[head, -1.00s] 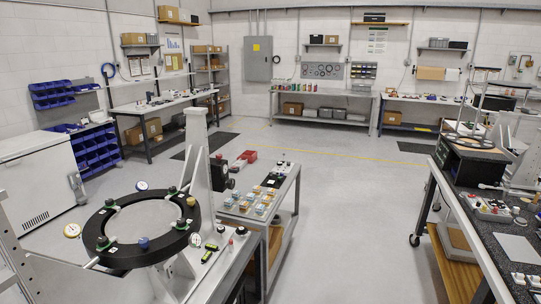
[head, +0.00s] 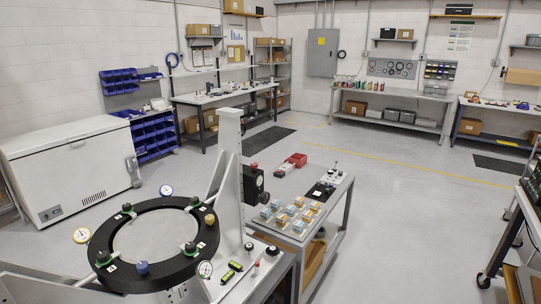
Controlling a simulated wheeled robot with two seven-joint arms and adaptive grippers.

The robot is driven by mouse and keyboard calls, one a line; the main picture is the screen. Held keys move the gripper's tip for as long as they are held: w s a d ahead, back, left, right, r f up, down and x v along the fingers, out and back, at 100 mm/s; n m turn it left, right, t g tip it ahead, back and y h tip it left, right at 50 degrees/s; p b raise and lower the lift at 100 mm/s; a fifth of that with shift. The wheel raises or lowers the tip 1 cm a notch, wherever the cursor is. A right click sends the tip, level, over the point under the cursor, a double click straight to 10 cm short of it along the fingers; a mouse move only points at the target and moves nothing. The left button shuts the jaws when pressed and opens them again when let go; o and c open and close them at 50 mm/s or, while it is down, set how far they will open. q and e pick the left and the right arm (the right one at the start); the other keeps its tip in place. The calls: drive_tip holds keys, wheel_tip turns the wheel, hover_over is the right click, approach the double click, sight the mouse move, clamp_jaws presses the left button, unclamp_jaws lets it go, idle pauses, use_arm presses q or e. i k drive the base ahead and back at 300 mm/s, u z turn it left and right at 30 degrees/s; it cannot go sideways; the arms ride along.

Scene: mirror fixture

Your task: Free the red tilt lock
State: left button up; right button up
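The mirror fixture is a black ring (head: 101,227) on a grey upright frame (head: 229,150) at the lower left. Green, blue and yellow knobs sit around the ring, with round dial gauges at its edge. A black block (head: 254,184) with a small red top is on the right side of the upright. Neither of my grippers is in view.
A grey cart (head: 336,213) with several small coloured boxes and a red bin (head: 296,160) stands right of the fixture. A white chest freezer (head: 70,170) is at the left. A dark bench edge (head: 527,215) shows at the right. The floor between cart and bench is clear.

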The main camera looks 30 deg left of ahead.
sight(254, 165)
drive_tip(key=i, duration=1.6)
drive_tip(key=u, duration=1.45)
